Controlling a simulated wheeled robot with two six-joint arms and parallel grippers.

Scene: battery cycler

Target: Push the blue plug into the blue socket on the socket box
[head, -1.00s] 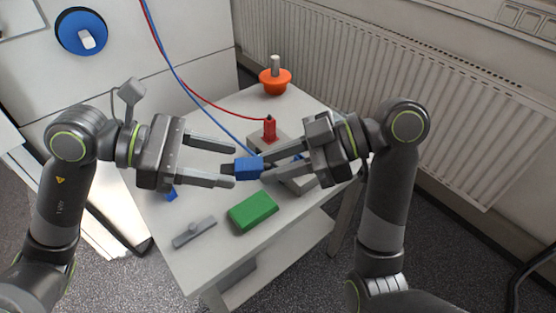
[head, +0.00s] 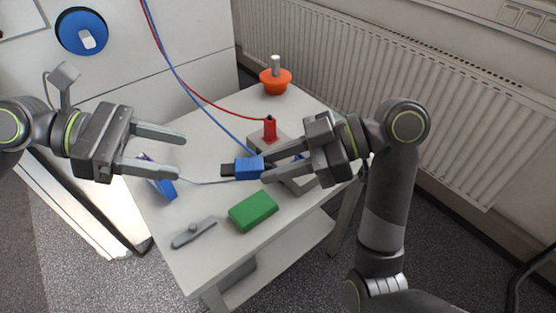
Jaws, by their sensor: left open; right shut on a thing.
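The blue plug (head: 248,168) lies between the fingers of my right gripper (head: 268,168), which is shut on it and holds it above the table; its dark end points left. The blue cable runs down to it from the upper left. The socket box (head: 299,185) is a grey block, largely hidden behind my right gripper. A red plug (head: 269,129) stands upright on it at the back.
A green block (head: 253,211) and a grey tool (head: 194,232) lie on the front of the white table (head: 203,268). A blue object (head: 160,181) lies at the left edge, with a thin grey line leading right. An orange knob-like thing (head: 275,82) stands at the back. A radiator (head: 400,95) lines the right.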

